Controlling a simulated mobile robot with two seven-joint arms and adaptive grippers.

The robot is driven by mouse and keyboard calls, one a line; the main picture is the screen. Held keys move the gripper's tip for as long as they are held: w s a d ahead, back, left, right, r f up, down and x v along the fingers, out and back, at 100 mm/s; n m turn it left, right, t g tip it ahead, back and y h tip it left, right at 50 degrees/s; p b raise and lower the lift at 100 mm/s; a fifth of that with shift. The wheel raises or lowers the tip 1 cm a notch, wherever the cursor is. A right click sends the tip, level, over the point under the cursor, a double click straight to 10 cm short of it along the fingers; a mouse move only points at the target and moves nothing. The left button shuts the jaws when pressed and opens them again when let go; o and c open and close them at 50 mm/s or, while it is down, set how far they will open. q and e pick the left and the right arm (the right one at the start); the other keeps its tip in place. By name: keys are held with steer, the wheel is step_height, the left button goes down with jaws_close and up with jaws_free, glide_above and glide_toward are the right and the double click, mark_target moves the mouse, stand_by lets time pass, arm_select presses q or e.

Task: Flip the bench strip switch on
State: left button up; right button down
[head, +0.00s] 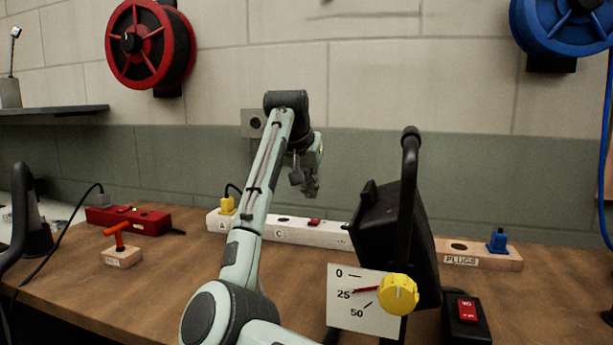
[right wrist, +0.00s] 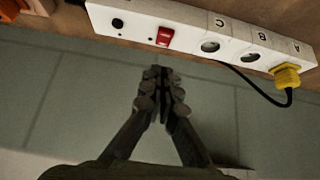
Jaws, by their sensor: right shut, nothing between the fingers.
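The white bench strip (head: 285,230) lies along the back of the bench, with lettered sockets and a red rocker switch (head: 314,222). In the right wrist view the strip (right wrist: 240,45) appears upside down, with the red switch (right wrist: 165,37) beyond the fingertips. I cannot tell which way the rocker is tipped. A yellow plug (head: 227,205) with a black cable sits in the end socket. My right gripper (head: 311,190) is shut and empty, above the strip near the switch and apart from it. It also shows in the right wrist view (right wrist: 160,78). My left gripper is not in view.
A black box with a handle (head: 395,225) stands just right of the strip, behind a yellow dial (head: 398,294). A wooden plug block (head: 480,254) is right. The wall is close behind.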

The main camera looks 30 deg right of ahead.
glide_above(315, 221)
steer(key=s+a, duration=0.1)
steer(key=a, duration=0.1)
step_height(315, 221, down, 4)
steer(key=shift+s+f, duration=0.15)
steer(key=shift+f, duration=0.05)
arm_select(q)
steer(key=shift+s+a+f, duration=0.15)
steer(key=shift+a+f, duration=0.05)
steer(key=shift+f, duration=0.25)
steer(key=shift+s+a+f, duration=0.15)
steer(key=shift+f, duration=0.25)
arm_select(e)
steer(key=shift+f, duration=0.85)
